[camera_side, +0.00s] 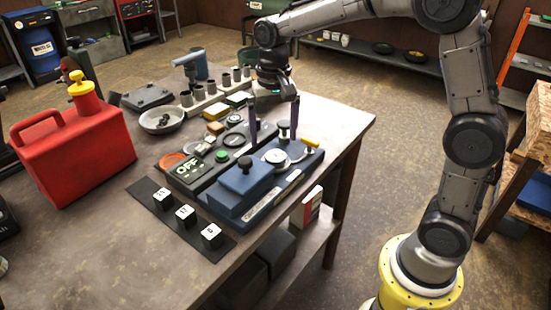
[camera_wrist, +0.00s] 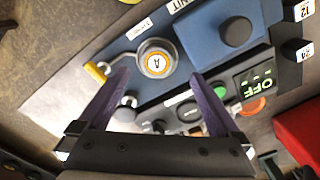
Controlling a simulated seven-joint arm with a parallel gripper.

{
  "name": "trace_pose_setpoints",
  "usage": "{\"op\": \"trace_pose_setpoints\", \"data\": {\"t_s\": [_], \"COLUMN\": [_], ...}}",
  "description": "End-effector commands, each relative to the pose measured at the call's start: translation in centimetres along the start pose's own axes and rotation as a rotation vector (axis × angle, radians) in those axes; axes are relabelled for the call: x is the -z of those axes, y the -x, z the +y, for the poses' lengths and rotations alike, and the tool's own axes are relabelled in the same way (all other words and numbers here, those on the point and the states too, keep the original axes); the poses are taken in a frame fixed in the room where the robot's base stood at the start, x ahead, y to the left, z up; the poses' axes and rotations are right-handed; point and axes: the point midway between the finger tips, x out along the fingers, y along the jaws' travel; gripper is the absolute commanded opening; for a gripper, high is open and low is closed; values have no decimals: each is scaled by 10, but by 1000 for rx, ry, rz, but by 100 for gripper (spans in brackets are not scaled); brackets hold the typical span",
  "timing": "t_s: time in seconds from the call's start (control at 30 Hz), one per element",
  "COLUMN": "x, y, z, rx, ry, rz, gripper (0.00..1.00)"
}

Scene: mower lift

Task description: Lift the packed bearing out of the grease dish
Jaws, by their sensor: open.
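My gripper (camera_side: 273,138) is open and empty, its two purple fingers pointing down over the blue unit on the bench.
The blue unit (camera_side: 235,199) has a dark knob (camera_side: 245,164); a dark panel with a green OFF display (camera_side: 188,169) lies beside it. A red can (camera_side: 75,150) stands at left. Several dark numbered blocks (camera_side: 185,214) line the front.

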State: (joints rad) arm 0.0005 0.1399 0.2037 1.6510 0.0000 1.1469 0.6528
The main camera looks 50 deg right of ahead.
Motion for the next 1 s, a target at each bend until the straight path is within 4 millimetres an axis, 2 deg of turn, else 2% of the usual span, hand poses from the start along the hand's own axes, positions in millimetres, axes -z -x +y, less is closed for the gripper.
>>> {"op": "trace_pose_setpoints", "data": {"t_s": [0.17,0.43,0.73,0.77,1.0], "x": [0,1,1,1,1], "y": [-14,-49,-55,-55,-54], "z": [2,5,5,5,5], "rx": [-2,-1,0,0,0], "ry": [-1,0,0,0,0], "rz": [-3,-2,0,0,0], "gripper": [99,99,99,97,54]}}
